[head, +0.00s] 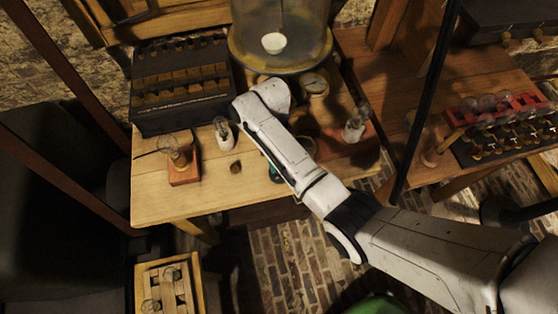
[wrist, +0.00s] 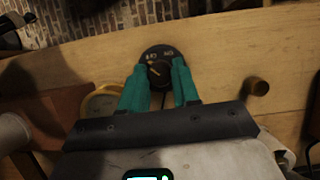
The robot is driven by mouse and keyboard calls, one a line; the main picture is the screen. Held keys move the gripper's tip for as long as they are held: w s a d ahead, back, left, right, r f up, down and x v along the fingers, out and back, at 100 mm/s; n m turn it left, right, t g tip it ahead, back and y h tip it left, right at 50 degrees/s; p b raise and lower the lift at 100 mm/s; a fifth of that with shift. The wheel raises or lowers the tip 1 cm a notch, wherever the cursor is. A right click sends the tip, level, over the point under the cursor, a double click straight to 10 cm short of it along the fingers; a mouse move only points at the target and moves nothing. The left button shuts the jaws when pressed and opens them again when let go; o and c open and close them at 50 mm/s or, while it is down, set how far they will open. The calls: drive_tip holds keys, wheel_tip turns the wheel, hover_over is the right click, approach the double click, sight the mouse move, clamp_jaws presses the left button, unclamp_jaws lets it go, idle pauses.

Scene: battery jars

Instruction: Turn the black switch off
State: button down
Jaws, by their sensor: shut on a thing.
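The black switch (wrist: 161,53) is a round dial with pale lettering and a yellowish mark, on the wooden table in the wrist view. Its lettering is too small to read surely, so I cannot tell its setting. My gripper (wrist: 159,75) has green fingers on both sides of the dial's near part and is shut on the switch. In the head view a green bit of my gripper (head: 276,173) shows at the table's front part, beside my white arm. The switch is hidden there behind my arm.
On the wooden table (head: 205,200) stand a black rack (head: 180,85), a bulb on a wooden block (head: 182,165), a white socket (head: 226,133) and a large glass vessel (head: 280,45). Another white socket (head: 353,128) stands right of my arm. A small knob (wrist: 257,86) is right of the switch.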

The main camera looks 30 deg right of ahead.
drive_tip(key=shift+w, duration=0.1)
drive_tip(key=c, duration=0.8)
unclamp_jaws()
